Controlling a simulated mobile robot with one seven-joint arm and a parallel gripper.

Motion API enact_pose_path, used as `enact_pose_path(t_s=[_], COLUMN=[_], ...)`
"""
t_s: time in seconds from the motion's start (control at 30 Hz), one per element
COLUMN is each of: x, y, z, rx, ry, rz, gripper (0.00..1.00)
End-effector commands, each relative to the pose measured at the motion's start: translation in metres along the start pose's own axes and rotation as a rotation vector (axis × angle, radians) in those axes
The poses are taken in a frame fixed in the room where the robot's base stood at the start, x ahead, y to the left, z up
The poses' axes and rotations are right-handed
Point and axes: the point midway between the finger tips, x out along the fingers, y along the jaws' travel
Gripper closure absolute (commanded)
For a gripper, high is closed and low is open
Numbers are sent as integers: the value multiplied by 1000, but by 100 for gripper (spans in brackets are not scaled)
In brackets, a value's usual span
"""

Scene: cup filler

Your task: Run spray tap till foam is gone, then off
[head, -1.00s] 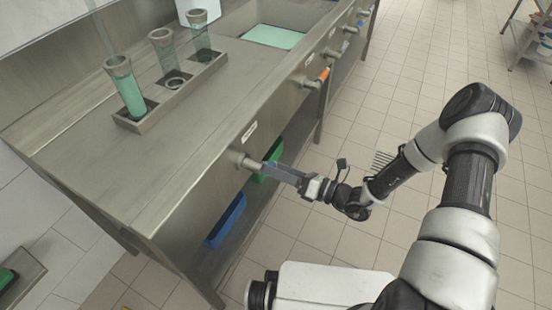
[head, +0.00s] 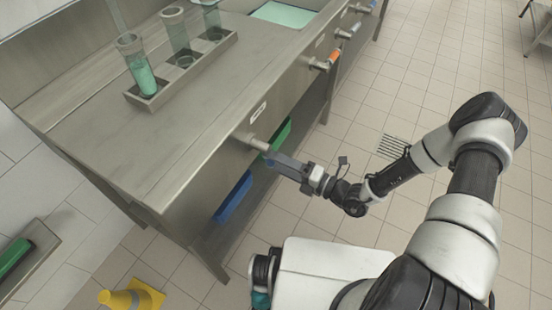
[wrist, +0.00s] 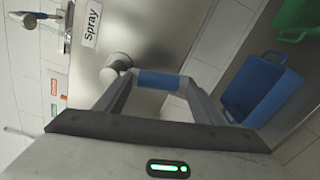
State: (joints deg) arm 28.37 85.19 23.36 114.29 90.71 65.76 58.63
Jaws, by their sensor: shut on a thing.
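The spray tap's front stem (head: 251,141) sticks out of the counter's front panel at the near left; its round knob (wrist: 118,66) also shows in the wrist view beside the "Spray" label (wrist: 90,26). My gripper (head: 273,156) is shut on the tap's blue handle (wrist: 160,80), which lies between the fingers in the wrist view. Whether that is foam or liquid, and whether water runs, I cannot tell. A pale vertical pipe (head: 116,14) stands behind it.
Two other glass cylinders (head: 174,28) (head: 211,18) share the rack (head: 190,72). A sink (head: 283,12) holds pale green liquid. More taps (head: 333,57) line the front. Blue (head: 233,198) and green (head: 280,134) bins sit below.

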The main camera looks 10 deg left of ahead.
Motion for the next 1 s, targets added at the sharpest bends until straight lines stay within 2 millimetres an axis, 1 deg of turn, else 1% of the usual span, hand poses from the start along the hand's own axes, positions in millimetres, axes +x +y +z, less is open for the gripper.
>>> enact_pose_path(t_s=[0.37, 0.4, 0.47, 0.5, 0.87, 1.0], x=[-1, -1, -1, -1, 0, -7], y=[0, 0, 0, 0, 0, 0], z=[0, 0, 0, 0, 0, 0], rx=[3, 3, 3, 3, 2, 2], ry=[0, 0, 0, 0, 0, -1], rz=[-2, -1, -1, -1, -1, -1], gripper=[78, 31, 21, 19, 19, 19])
